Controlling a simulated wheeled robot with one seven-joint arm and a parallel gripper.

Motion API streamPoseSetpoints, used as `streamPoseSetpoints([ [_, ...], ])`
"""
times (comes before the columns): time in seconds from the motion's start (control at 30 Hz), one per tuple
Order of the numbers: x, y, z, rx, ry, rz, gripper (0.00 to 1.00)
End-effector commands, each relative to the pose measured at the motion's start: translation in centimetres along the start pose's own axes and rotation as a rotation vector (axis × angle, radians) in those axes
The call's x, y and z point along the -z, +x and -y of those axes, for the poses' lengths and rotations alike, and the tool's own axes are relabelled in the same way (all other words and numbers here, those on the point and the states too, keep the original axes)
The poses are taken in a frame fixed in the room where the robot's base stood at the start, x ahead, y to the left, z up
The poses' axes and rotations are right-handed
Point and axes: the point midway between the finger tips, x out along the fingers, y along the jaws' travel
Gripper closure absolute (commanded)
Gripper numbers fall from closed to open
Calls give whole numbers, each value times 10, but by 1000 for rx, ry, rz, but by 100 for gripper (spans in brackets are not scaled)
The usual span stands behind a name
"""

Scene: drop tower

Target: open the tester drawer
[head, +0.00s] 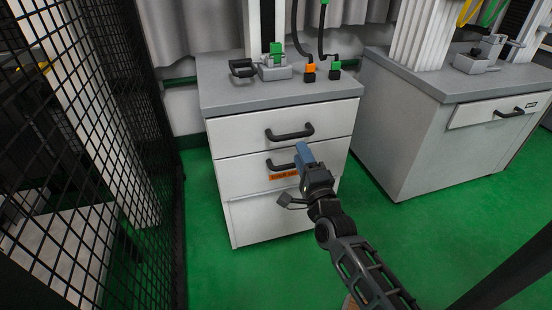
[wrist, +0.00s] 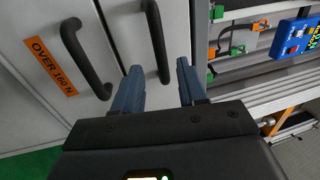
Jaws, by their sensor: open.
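The tester cabinet (head: 225,215) is white with a grey top. Its upper drawer (head: 235,135) has a black bar handle (head: 290,133); the drawer below (head: 235,175) has a similar handle (head: 279,164) and an orange label (head: 284,175). Both drawers look shut. My gripper (head: 301,148) has blue fingers and is open and empty, in front of the drawer fronts. In the wrist view the upper handle (wrist: 157,40) appears between the fingertips (wrist: 158,66); whether it is within their reach in depth, I cannot tell. The labelled drawer's handle (wrist: 84,58) lies left of the fingers.
A clamp fixture (head: 275,68) and orange and green parts stand on the cabinet top. A second cabinet (head: 410,140) with a drawer is at the right. A black mesh fence (head: 110,120) is at the left.

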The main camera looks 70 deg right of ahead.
Motion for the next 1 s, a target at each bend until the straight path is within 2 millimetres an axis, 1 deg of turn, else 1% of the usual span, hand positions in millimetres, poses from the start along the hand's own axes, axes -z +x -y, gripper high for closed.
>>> streamPoseSetpoints([
  [0.17, 2, 18, 0, 5, 12, -7, 59],
  [0.4, 2, 54, -1, 4, 9, -6, 59],
  [0.53, 2, 70, -1, 4, 8, -6, 59],
  [0.7, 2, 79, 0, 2, 7, -5, 59],
  [0.97, 2, 80, 0, 1, 7, -4, 59],
  [1.0, 2, 80, 0, 1, 7, -4, 63],
])
